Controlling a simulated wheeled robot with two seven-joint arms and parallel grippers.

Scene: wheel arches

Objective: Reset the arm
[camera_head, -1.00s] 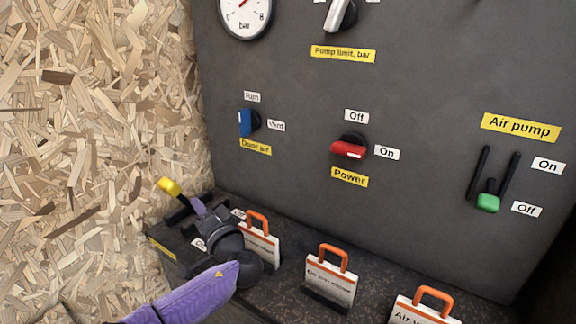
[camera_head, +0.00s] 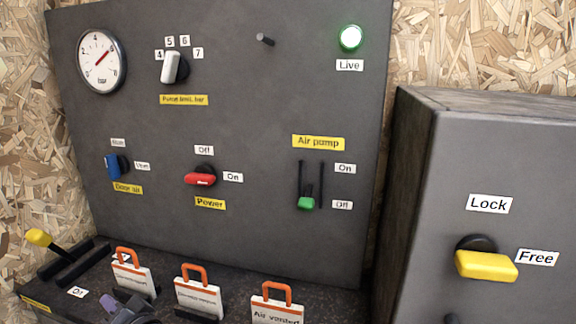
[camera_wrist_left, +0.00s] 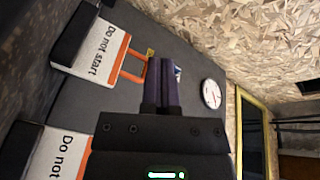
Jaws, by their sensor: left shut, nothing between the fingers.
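My left gripper (camera_head: 110,303) shows at the bottom left of the head view, low in front of the tags on the dark ledge. In the left wrist view its two dark purple fingers (camera_wrist_left: 161,82) are together with nothing between them. My right gripper is in neither view.
Upright tags with orange handles (camera_head: 197,290) stand on the ledge near my left gripper. A yellow-tipped lever (camera_head: 39,238) is to their left. Behind is the panel with a red power knob (camera_head: 200,180) and green air pump slider (camera_head: 306,203). A box with a yellow handle (camera_head: 486,265) stands at right.

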